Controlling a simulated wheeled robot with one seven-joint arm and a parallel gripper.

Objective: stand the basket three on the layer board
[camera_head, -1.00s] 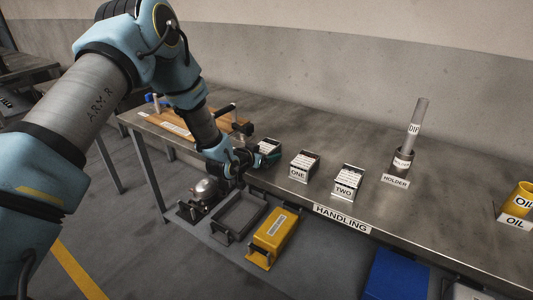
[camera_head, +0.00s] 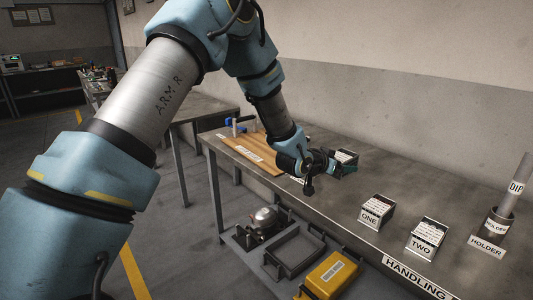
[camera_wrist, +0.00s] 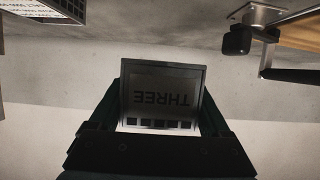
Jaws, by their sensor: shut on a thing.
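Basket three is a small dark box with a white-printed top, held at my gripper's tip in the head view (camera_head: 345,157). In the wrist view its face reads THREE upside down (camera_wrist: 160,98), between the two fingers. My gripper (camera_head: 334,163) is shut on it, and it looks raised above the bench, though the gap underneath is hard to judge. The layer board (camera_head: 262,158) is the brown wooden board with a white label at the bench's left end, left of my gripper. A corner of it shows at top right in the wrist view (camera_wrist: 302,32).
A clamp-like fixture with a dark handle (camera_wrist: 238,40) stands by the board. Basket one (camera_head: 376,211) and basket two (camera_head: 427,238) stand to the right, then the holder (camera_head: 497,223) with its tube. A yellow case (camera_head: 328,276) lies on the lower shelf.

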